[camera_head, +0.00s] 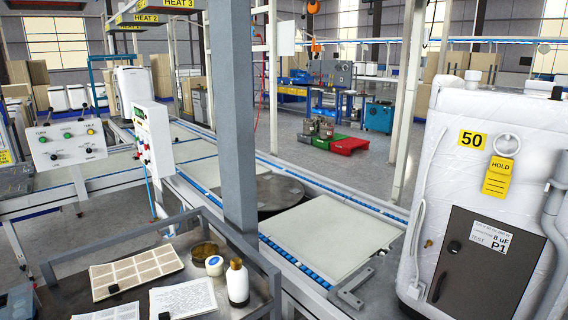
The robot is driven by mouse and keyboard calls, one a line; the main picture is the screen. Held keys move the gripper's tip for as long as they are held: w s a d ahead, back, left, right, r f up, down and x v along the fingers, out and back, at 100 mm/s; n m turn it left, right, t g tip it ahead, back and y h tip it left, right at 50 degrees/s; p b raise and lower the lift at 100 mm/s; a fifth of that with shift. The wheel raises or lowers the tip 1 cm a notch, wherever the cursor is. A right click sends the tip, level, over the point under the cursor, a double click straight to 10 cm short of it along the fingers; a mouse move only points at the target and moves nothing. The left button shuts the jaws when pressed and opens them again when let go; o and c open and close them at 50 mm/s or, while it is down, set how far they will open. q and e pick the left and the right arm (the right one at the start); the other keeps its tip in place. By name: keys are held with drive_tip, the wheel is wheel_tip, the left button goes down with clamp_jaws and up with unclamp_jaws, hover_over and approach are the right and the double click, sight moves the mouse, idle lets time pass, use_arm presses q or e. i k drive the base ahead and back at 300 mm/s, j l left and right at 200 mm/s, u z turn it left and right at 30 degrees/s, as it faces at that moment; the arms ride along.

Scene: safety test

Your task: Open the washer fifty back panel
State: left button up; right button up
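The washer (435,170), wrapped in clear plastic and marked with a yellow "50" label (473,139), stands upright at the right. A yellow HOLD tag (499,177) hangs on its upper part. Its back panel (468,277) is a dark grey plate low on the washer and looks closed. The panel bears a white test label (490,238) and a small black latch or knob (454,247) near its left edge. A grey hose (553,215) runs down the washer's right side. Neither of my grippers shows in this view.
A metal cart (262,292) in front holds a card tray (137,272), papers, a white bottle (237,283) and small jars. A grey post (234,120) rises behind it. A roller conveyor with a pale plate (330,236) lies left of the washer.

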sight(496, 260)
drive_tip(key=j+z, duration=0.1)
drive_tip(key=z, duration=0.25)
drive_tip(key=j+z, duration=0.1)
drive_tip(key=z, duration=0.25)
